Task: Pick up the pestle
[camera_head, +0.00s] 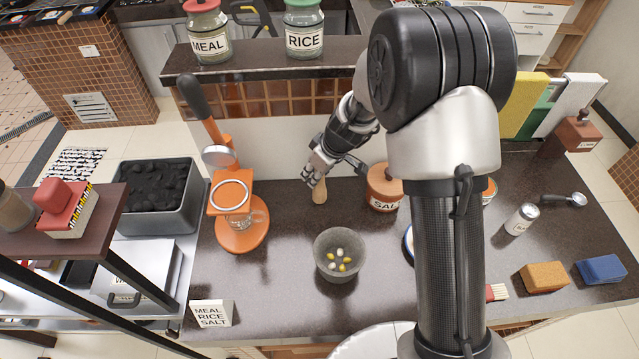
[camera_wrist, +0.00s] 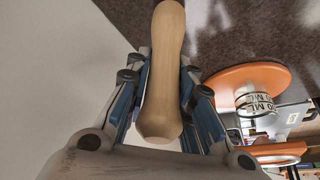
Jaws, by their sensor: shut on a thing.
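The pestle (camera_head: 319,191) is a pale wooden rod with rounded ends. In the head view it hangs below my gripper (camera_head: 318,172), near the back of the dark counter, left of the salt jar. In the wrist view the pestle (camera_wrist: 163,70) lies between the two blue-padded fingers of my gripper (camera_wrist: 163,95), which are shut on it. Its far end points away from the palm. I cannot tell whether its lower end touches the counter. A grey stone mortar (camera_head: 337,262) stands in front of it, holding several white and yellow pieces.
An orange stand (camera_head: 240,228) with a glass cup is to the left. The salt jar (camera_head: 383,188) is close on the right. A raised shelf (camera_head: 270,60) bears the meal and rice jars. A label card (camera_head: 212,313) stands front left. The counter between stand and mortar is clear.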

